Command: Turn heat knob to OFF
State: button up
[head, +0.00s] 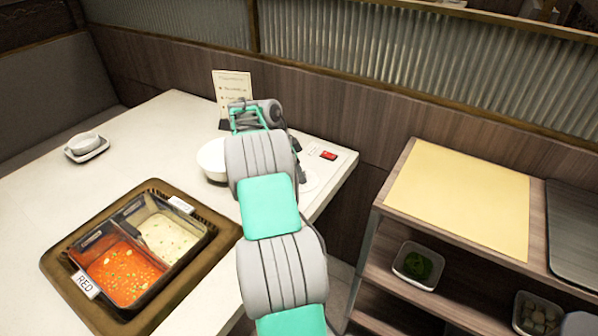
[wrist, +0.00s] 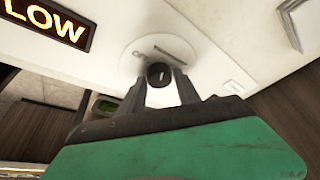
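The heat knob (wrist: 160,75) is a small dark round knob with a pale mark on its face. It sits on a pale round plate (wrist: 140,52) with small lettering I cannot read fully. A dark display (wrist: 45,22) beside it reads LOW in lit letters. In the wrist view my gripper (wrist: 160,78) has one finger on each side of the knob, very close to it. I cannot tell whether the fingers touch it.
A two-part pot (head: 152,215) with red and pale broth sits in a brown tray on the white table (head: 135,125). A white bowl (head: 212,158) is just left of my arm, and a menu card (head: 231,88) stands behind. A wooden shelf unit (head: 390,190) stands at the right.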

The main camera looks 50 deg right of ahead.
grip_shut()
jog(key=shift+f+n+b, duration=0.1)
jog(key=shift+n+b, duration=0.2)
jog(key=shift+b, duration=0.2)
jog(key=shift+n+b, duration=0.55)
jog(key=shift+n, duration=0.05)
jog(key=shift+s+n+t+h+b, duration=0.15)
jog(key=shift+n+t+h+b, duration=0.25)
jog(key=shift+n+t+b, duration=0.6)
jog(key=n, duration=0.3)
jog(key=n+t+b, duration=0.1)
jog(key=n, duration=0.2)
jog(key=shift+s+t, duration=0.1)
jog(key=shift+t, duration=0.2)
jog(key=shift+a, duration=0.1)
jog(key=shift+o, duration=1.9)
grip_release()
